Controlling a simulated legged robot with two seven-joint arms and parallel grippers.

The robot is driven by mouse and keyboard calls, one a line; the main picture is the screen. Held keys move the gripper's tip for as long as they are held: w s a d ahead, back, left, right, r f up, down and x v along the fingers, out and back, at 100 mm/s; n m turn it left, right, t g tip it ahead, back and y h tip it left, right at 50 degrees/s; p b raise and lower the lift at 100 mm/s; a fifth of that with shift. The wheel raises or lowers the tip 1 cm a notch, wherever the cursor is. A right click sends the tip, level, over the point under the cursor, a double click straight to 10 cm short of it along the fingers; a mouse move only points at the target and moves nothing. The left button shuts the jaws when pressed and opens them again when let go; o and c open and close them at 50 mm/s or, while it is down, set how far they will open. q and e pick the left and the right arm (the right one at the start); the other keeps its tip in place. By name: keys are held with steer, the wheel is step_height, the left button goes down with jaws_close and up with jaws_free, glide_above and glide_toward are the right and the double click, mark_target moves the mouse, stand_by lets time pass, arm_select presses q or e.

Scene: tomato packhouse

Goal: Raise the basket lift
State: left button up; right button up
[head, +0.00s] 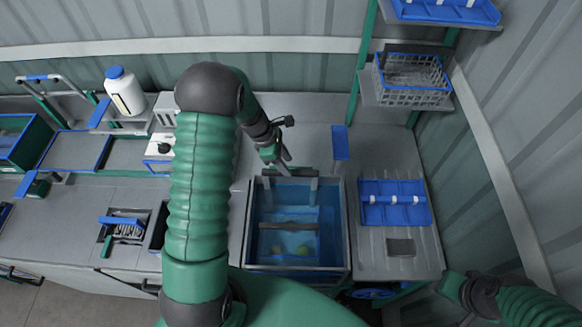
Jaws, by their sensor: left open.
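A grey-rimmed tank (347,235) holds blue water in the middle of the bench. A grey bracket (290,184) stands at the tank's back rim and looks like part of the basket lift; the basket itself is hard to make out under the water. My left gripper (281,158) is open and empty just behind and above this bracket, apart from it as far as I can tell. My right gripper (452,285) is at the lower right, its jaws unclear.
A blue tray (393,203) lies on the bench right of the tank. A wire crate (411,88) sits on the shelf at the back right. A white bottle (124,91) and a scale-like box (160,148) stand at the left. My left arm hides part of the bench.

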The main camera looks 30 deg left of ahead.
arm_select(q)
steer(key=f, duration=0.2)
steer(key=w+f, duration=0.1)
steer(key=f, duration=0.1)
steer(key=shift+f, duration=0.1)
steer(key=shift+s+a+f, duration=0.1)
steer(key=shift+a+f, duration=0.05)
steer(key=shift+d, duration=0.25)
steer(key=shift+c, duration=0.5)
steer(key=shift+d, duration=0.35)
steer(key=c, duration=0.5)
jaws_close()
arm_select(e)
steer(key=shift+w+a+r, duration=0.1)
steer(key=shift+a+r, duration=0.3)
arm_select(q)
steer(key=shift+a, duration=0.25)
arm_select(e)
steer(key=shift+a, duration=0.15)
steer(key=shift+d, duration=0.2)
